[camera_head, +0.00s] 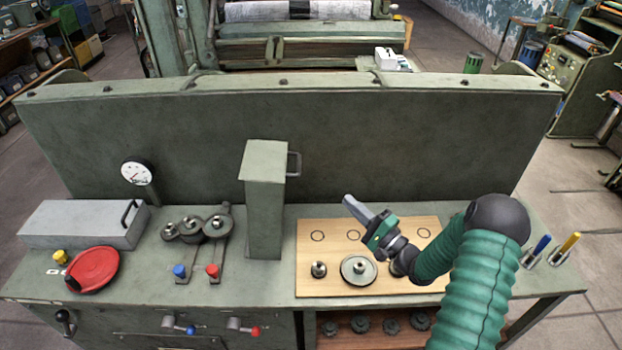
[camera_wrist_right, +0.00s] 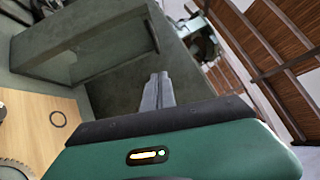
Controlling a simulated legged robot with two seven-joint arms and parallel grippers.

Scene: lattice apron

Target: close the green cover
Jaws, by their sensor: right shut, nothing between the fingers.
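The green cover (camera_head: 265,200) stands upright near the middle of the bench, tall and box-shaped, with a dark handle (camera_head: 295,164) on its right side. It also shows in the right wrist view (camera_wrist_right: 85,45) at the upper left. My right gripper (camera_head: 347,202) is shut and empty, above the wooden board and to the right of the cover, apart from it. Its closed fingers also show in the right wrist view (camera_wrist_right: 158,90). My left gripper is in neither view.
Pulleys (camera_head: 216,226) sit left of the cover, with blue and red knobs in front. A wooden board (camera_head: 310,278) with a round part (camera_head: 358,269) lies to the right. A grey box (camera_head: 80,224), gauge (camera_head: 137,173) and red disc (camera_head: 95,269) are farther left. A tall back panel (camera_head: 400,130) closes off the rear.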

